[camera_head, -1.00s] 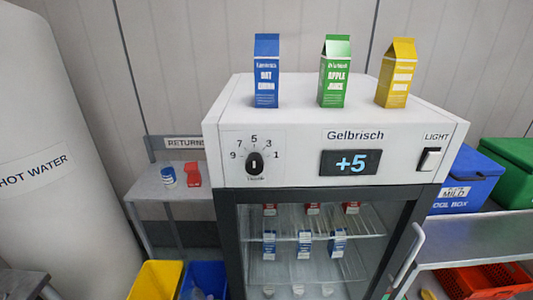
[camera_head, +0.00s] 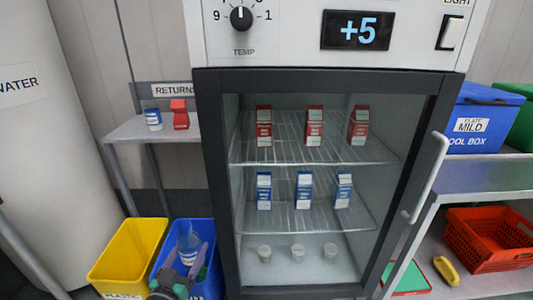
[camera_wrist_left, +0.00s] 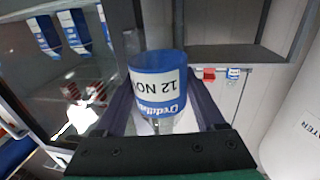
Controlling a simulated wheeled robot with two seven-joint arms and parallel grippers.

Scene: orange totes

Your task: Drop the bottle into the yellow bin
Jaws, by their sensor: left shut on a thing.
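The bottle (camera_head: 188,243) is clear with a blue label. My left gripper (camera_head: 187,262) is shut on it, and in the head view both appear in front of the blue bin. The bottle also shows in the left wrist view (camera_wrist_left: 158,82), between the two dark fingers of my left gripper (camera_wrist_left: 163,105), with its blue and white label facing the camera. The yellow bin (camera_head: 113,276) stands just left of the blue bin, with its opening facing up and a label low on its front. My right gripper is not in view.
The blue bin (camera_head: 207,226) is close beside the yellow one. A glass-door fridge (camera_head: 212,180) stands to the right, its handle (camera_head: 430,175) at the door's right. A returns shelf (camera_head: 135,130) holds a blue-labelled container and a red item. A white tank (camera_head: 60,130) is at left.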

